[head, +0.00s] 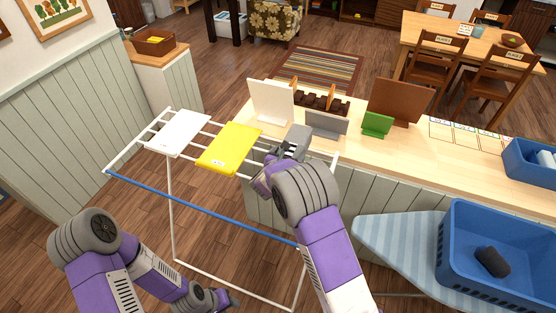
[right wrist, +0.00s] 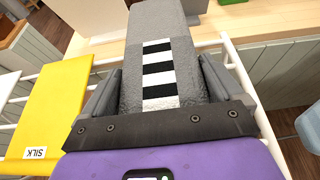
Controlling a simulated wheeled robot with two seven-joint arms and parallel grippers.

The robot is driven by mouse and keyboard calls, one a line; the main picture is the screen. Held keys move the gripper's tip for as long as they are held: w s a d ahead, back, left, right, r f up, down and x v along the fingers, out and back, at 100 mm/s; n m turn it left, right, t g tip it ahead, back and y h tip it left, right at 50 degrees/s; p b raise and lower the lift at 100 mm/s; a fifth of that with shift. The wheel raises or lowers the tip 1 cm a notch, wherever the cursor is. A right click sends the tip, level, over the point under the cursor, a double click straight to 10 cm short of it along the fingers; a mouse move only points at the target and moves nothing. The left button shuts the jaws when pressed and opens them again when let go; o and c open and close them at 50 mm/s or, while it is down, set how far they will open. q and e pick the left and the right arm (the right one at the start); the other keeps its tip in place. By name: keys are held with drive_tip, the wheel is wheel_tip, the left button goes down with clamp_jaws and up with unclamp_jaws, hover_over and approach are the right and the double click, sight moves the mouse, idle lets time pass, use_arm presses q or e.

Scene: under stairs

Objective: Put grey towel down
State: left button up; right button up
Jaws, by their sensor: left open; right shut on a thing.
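The grey towel (head: 296,140) is at the right end of the white drying rack (head: 158,131). In the right wrist view the grey towel (right wrist: 157,40) carries a black and white striped patch. My right gripper (head: 279,160) is shut on the grey towel, with one finger on each side of it. Whether the towel rests on the rack bars is hard to tell. My left gripper (head: 226,301) is open and empty, low in front of the rack. A yellow towel (head: 230,148) and a white towel (head: 178,132) lie on the rack to the left.
A wooden counter (head: 400,154) behind the rack holds upright boards, a green piece (head: 377,124) and a blue bin (head: 531,163). A blue basket (head: 450,245) with a dark item (head: 493,261) stands on the striped ironing board (head: 400,235) at right.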

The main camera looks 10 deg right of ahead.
wheel_tip(320, 180, down, 4)
drive_tip(key=shift+r, duration=0.2)
drive_tip(key=shift+f, duration=0.4)
drive_tip(key=shift+f, duration=0.1)
drive_tip(key=o, duration=1.3)
drive_tip(key=shift+f, duration=0.1)
